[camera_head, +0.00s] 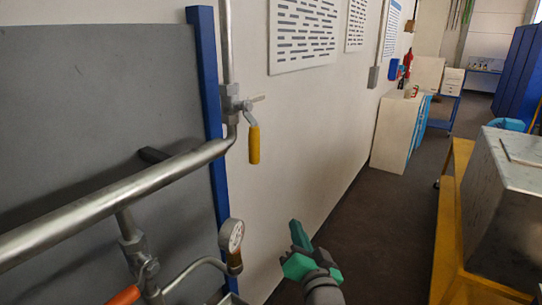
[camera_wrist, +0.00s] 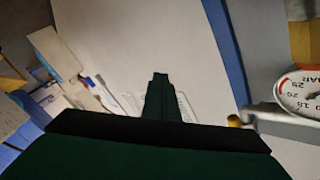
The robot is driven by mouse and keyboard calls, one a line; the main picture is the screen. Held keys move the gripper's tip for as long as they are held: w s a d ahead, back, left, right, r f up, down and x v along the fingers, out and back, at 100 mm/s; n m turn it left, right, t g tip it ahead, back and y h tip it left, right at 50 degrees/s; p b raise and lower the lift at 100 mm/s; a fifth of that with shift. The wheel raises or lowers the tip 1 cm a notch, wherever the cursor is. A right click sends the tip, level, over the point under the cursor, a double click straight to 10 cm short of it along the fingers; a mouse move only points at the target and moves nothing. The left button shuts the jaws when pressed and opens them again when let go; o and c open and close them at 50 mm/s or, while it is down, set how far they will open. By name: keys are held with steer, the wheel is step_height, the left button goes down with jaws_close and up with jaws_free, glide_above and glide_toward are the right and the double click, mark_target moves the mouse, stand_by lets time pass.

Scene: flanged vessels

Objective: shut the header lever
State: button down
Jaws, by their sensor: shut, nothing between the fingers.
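A lever with a yellow grip (camera_head: 254,145) hangs down from a valve (camera_head: 233,103) on the upright pipe, where the thick header pipe (camera_head: 120,200) bends up. A second lever with an orange grip (camera_head: 124,296) sits at the lower left, cut by the picture edge. The pictures do not label which is the header lever. My gripper (camera_head: 297,232) is green and shut, with nothing held. It is apart from both levers, to the right of and lower than the yellow one. In the wrist view its closed fingers (camera_wrist: 160,98) point ahead toward the white wall.
A pressure gauge (camera_head: 231,236) stands left of my gripper; its dial also shows in the wrist view (camera_wrist: 302,94). A blue post (camera_head: 207,90) edges the grey panel (camera_head: 90,110). A yellow frame with a metal box (camera_head: 505,200) stands at right. Floor between is clear.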

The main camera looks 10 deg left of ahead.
mark_target(253, 134)
step_height(253, 134, up, 20)
steer(key=s+r+m+g+y, duration=0.1)
steer(key=s+m+g+y, duration=0.2)
steer(key=m, duration=0.5)
steer(key=w+a+y, duration=0.1)
steer(key=w+a, duration=0.4)
steer(key=a, duration=0.2)
steer(key=shift+a+f, duration=0.3)
steer(key=shift+a, duration=0.2)
